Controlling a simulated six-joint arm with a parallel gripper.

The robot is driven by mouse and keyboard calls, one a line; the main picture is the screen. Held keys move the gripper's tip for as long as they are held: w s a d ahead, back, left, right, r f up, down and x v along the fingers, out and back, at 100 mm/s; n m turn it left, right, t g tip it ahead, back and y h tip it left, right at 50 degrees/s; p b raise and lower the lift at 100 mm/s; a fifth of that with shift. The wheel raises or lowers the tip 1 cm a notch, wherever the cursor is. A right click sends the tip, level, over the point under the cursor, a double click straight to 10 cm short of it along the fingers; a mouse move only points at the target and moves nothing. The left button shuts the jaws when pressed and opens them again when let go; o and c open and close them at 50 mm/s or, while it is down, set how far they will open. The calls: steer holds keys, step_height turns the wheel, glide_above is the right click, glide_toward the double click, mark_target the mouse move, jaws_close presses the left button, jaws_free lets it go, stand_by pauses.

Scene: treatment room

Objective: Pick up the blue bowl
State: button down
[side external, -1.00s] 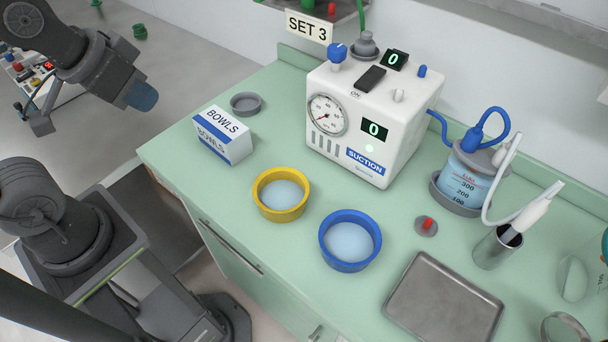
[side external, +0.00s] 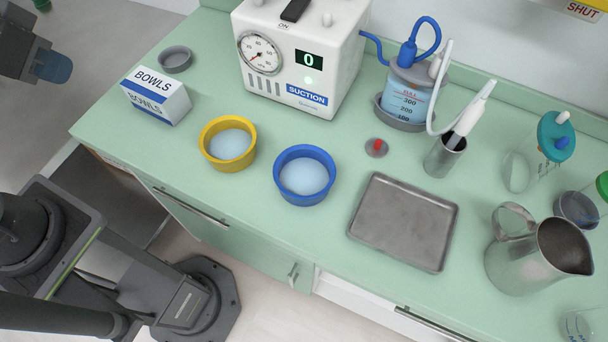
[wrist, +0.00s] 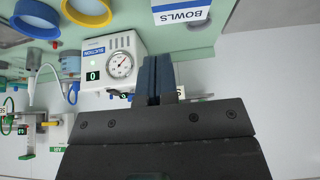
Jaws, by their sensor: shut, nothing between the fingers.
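The blue bowl (side external: 305,199) stands upright on the green counter (side external: 225,180) and holds pale bluish liquid. It also shows at the top left of the wrist view (wrist: 37,31), partly cut off. A yellow bowl (side external: 227,170) with similar liquid stands just left of it, apart from it. My gripper (side external: 55,68) is at the upper left of the side view, well away from both bowls and left of the counter. In the wrist view its blue fingers (wrist: 153,82) are shut together with nothing between them.
A metal tray (side external: 404,262) lies right of the blue bowl, with a small red-knobbed disc (side external: 376,147) behind it. The suction machine (side external: 300,62) stands behind the bowls. A bowls box (side external: 155,97) is at left, a metal jug (side external: 535,255) at right. Counter in front of the bowls is clear.

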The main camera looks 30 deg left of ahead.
steer(key=c, duration=1.1)
jaws_free()
steer(key=shift+c, duration=0.2)
